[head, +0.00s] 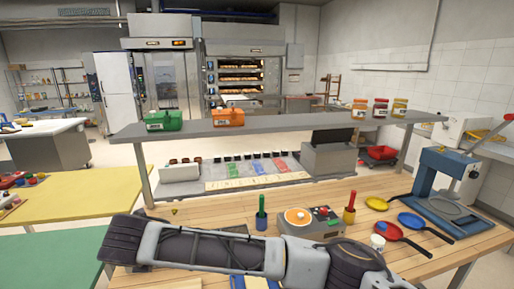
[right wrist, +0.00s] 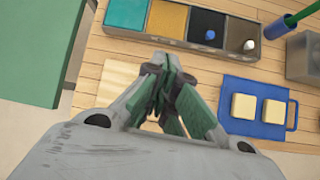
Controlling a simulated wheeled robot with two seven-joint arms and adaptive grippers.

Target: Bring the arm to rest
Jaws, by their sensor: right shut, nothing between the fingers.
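My right gripper (right wrist: 164,66) shows in the right wrist view with its green-padded fingers drawn together and nothing between them. It is above the wooden table (right wrist: 94,72), near a pale board, with a compartment box (right wrist: 163,40) beyond it and a blue tray (right wrist: 258,84) to its right. The height above the table is hard to tell. In the head view, a grey and black arm of mine (head: 210,250) lies across the bottom of the picture, over the front of the table; no gripper fingers show there. My left gripper is not in view.
The blue tray holds two pale blocks (right wrist: 244,105). On the table stand a scale-like device (head: 310,222), a blue press (head: 438,190), and red (head: 395,232), blue (head: 416,222) and yellow (head: 377,204) pans. A shelf (head: 270,124) rises behind. A green table (head: 50,262) is at left.

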